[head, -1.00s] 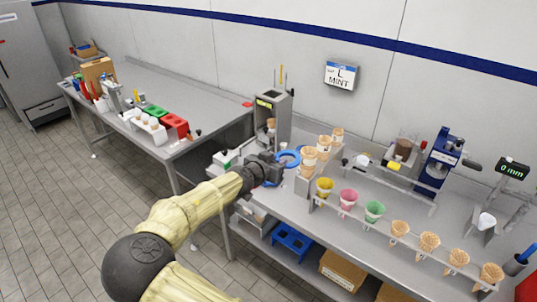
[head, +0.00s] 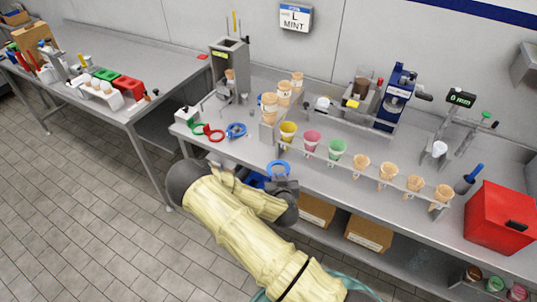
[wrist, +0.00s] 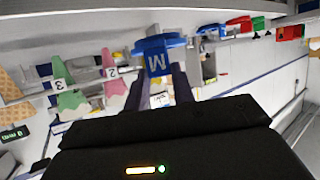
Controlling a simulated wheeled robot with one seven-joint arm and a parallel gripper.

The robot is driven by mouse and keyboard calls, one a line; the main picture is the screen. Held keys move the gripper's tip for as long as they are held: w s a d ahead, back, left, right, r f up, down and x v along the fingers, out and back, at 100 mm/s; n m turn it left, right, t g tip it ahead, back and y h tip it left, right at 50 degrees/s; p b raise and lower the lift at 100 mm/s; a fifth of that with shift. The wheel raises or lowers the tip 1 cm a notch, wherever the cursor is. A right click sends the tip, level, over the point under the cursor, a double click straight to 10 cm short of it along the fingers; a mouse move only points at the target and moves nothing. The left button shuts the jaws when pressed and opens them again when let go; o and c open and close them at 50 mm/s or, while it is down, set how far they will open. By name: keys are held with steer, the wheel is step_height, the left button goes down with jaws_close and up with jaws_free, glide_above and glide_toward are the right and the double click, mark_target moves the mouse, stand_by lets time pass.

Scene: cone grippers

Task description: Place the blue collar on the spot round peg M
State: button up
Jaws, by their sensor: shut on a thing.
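The blue collar (head: 279,168) is a ring with a tab marked M, seen upside down in the wrist view (wrist: 157,62). I cannot pick out the round peg M. Another blue ring-shaped thing (head: 236,130) lies on the bench's left part, beside a red ring (head: 214,133) and a green ring (head: 197,128).
A rail along the bench front holds yellow (head: 288,131), pink (head: 312,139) and green cups (head: 337,149) and several wafer cones (head: 388,171). A grey holder with stacked cones (head: 269,108) stands left of them. A red box (head: 499,217) is at the right end.

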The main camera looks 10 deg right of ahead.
steer(key=s+d+f+n+y, duration=0.1)
steer(key=s+f, duration=0.3)
steer(key=s, duration=0.4)
steer(key=shift+y, duration=0.3)
